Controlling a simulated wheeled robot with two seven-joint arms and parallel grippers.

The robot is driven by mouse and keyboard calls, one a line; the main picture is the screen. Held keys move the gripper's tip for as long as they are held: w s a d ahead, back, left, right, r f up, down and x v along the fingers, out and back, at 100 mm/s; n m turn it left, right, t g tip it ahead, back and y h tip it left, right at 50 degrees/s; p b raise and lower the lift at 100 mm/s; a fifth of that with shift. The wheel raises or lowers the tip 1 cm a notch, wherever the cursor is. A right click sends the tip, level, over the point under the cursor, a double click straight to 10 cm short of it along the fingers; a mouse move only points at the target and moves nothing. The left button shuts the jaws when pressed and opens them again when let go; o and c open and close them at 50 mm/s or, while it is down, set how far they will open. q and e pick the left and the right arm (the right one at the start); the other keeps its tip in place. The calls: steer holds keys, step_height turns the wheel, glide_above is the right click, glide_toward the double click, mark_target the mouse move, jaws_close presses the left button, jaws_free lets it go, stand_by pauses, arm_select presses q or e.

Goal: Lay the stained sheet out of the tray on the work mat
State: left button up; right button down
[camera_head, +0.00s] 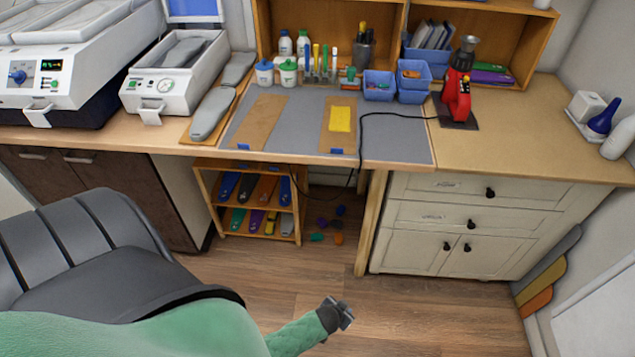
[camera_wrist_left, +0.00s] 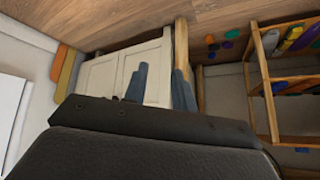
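The grey work mat (camera_head: 300,112) lies on the bench. Two flat brown pieces (camera_head: 257,122) with blue tabs at their front edges lie on it. A yellow sheet (camera_head: 340,119) lies on the right-hand brown piece. I cannot tell which piece is the tray, and no stain can be made out. My left gripper (camera_head: 344,311) is low over the floor in front of the bench, well away from the mat. In the left wrist view its two fingers (camera_wrist_left: 160,82) stand apart with nothing between them. My right gripper is not in view.
A black chair (camera_head: 80,245) stands at the left. A red tool (camera_head: 457,95) stands right of the mat, its black cable (camera_head: 385,114) crossing the mat and hanging over the front edge. Blue bins (camera_head: 380,86) and bottles line the back.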

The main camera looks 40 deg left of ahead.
arm_select(q)
steer(key=s+d+f+g, duration=0.2)
steer(key=s+f+g, duration=0.1)
steer(key=s, duration=0.7)
steer(key=s+d+f+g, duration=0.2)
steer(key=s+f, duration=0.3)
steer(key=s, duration=0.5)
steer(key=shift+f+g+h, duration=0.3)
steer(key=shift+g+h, duration=0.1)
steer(key=shift+g, duration=0.2)
